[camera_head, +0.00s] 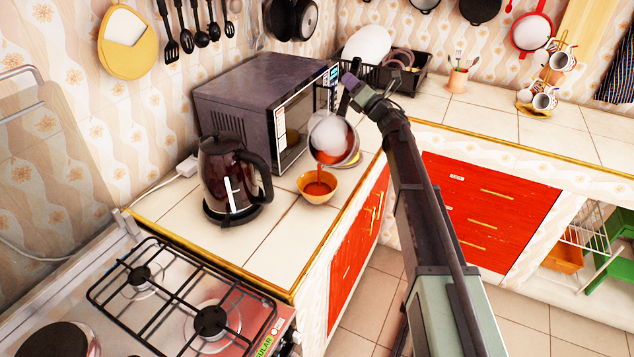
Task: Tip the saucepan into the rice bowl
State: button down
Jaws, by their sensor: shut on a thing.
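The saucepan (333,137) is a shiny metal pan with a dark handle. It is tilted on its side in the air, above the counter in front of the microwave. A red-orange stream (321,174) runs from its rim down into the rice bowl. The rice bowl (316,197) is small and orange-yellow, upright on the tiled counter, with red content inside. My gripper (353,88) is above and to the right of the bowl, shut on the saucepan's handle. The fingertips are small and partly hidden.
A dark kettle (228,178) stands left of the bowl. A grey microwave (255,95) is close behind the saucepan. A gas hob (185,300) is at the lower left. The counter's front edge runs just right of the bowl. The right-hand counter (490,125) is mostly clear.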

aim_at(343, 103)
jog(key=shift+s+r, duration=0.15)
jog(key=shift+r, duration=0.05)
jog(key=shift+s+a+r+n, duration=0.15)
jog(key=shift+s+r+n, duration=0.1)
jog(key=shift+n, duration=0.15)
jog(key=shift+s+a+r+n+g+y, duration=0.1)
jog(key=shift+s+a+n+g+y, duration=0.15)
jog(key=shift+s+n, duration=0.25)
jog(key=shift+s+a+r+n+g+y, duration=0.1)
jog(key=shift+s+a+n+g+y, duration=0.1)
jog(key=shift+s+n+y, duration=0.2)
jog(key=shift+s+a+n+g+y, duration=0.15)
jog(key=shift+s+a+n+y, duration=0.1)
jog(key=shift+s+n, duration=0.25)
